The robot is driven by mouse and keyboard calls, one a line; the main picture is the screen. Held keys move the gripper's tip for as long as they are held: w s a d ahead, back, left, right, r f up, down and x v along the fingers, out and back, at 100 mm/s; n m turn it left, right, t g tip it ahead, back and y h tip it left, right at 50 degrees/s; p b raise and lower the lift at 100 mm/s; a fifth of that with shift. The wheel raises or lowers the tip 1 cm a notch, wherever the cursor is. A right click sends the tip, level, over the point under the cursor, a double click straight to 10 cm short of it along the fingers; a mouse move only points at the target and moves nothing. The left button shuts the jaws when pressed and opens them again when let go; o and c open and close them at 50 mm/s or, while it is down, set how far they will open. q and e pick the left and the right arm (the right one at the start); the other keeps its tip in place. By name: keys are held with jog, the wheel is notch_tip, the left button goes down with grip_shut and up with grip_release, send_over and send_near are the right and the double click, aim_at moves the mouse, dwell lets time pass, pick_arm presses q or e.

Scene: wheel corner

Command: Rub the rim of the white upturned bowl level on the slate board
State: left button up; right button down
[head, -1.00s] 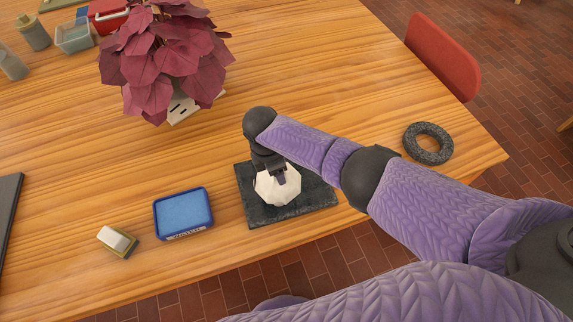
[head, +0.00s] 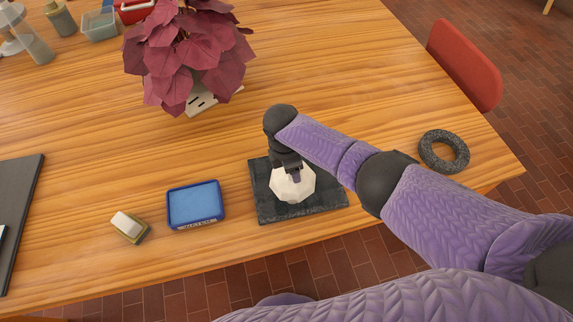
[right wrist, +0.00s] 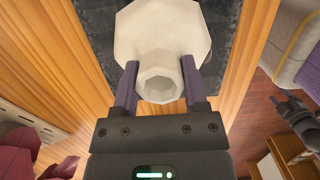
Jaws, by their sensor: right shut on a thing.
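The white upturned bowl (head: 293,188), faceted, is on the dark slate board (head: 325,199) near the table's front edge. It looks about level, its rim down against the board; the contact line itself is too small to judge. My right gripper (head: 295,175) is above it, pointing down, shut on the bowl's narrow foot. In the right wrist view the two purple fingers (right wrist: 159,85) stand on either side of the hollow round foot of the bowl (right wrist: 163,35). A dark gripper, seemingly my left one (right wrist: 290,107), shows at that view's right edge, its fingers unclear.
A blue-filled tray (head: 194,204) and a small block with a pale top (head: 129,227) lie left of the board. A potted red-leaved plant (head: 190,55) stands behind. A dark speckled ring (head: 444,152) lies at the right. A red chair (head: 465,65) stands beyond the table.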

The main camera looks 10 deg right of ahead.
aim_at(282, 175)
jog(key=shift+d+r+p, duration=0.15)
jog(key=shift+d+p, duration=0.15)
jog(key=shift+d, duration=0.65)
jog(key=shift+d+f, duration=0.2)
jog(key=shift+d, duration=1.35)
jog(key=shift+a, duration=1.35)
jog(key=shift+a+b, duration=0.3)
jog(key=shift+a, duration=0.8)
jog(key=shift+a+b, duration=0.4)
jog(key=shift+a, duration=1.2)
jog(key=shift+r, duration=0.1)
notch_tip(282, 175, up, 6)
jog(key=p, duration=0.6)
jog(key=shift+r, duration=0.15)
